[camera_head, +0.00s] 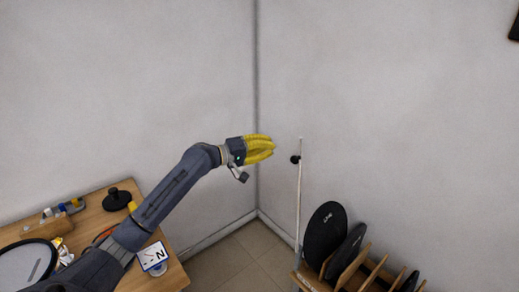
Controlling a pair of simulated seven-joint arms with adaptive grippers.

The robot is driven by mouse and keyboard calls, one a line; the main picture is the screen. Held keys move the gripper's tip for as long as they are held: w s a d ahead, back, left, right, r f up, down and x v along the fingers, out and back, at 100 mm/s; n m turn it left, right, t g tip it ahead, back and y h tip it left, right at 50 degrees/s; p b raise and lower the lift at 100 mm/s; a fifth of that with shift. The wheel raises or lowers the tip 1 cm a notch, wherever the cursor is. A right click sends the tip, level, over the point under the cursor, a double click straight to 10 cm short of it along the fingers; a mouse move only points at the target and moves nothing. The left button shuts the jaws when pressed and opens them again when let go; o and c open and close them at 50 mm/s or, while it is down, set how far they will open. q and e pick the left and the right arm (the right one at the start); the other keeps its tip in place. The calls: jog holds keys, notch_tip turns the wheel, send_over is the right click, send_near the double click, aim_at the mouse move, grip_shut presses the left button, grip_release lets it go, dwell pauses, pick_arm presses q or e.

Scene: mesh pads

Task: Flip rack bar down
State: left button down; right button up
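A thin white bar (299,200) stands upright at the left end of a wooden rack (308,281), beside the wall. A small black knob (295,159) shows near its top. My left gripper (273,147) has yellow fingers and points right toward the upper part of the bar. In the picture a small gap lies between its fingertips and the knob; the true distance in depth is unclear. The fingers lie close together, and I cannot tell whether they are fully shut. Nothing shows between them. My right gripper is out of view.
Several black discs (326,230) stand in the rack's slots. A wooden table (172,278) at lower left holds a black stand (117,199), a white card marked N (153,256) and a round pad (25,266). Walls meet behind the gripper; floor shows between table and rack.

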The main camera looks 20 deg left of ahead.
pick_arm(q)
jog(key=w+d+f, duration=0.1)
jog(key=d, duration=0.5)
jog(key=shift+w+f, duration=0.25)
jog(key=shift+d, duration=0.1)
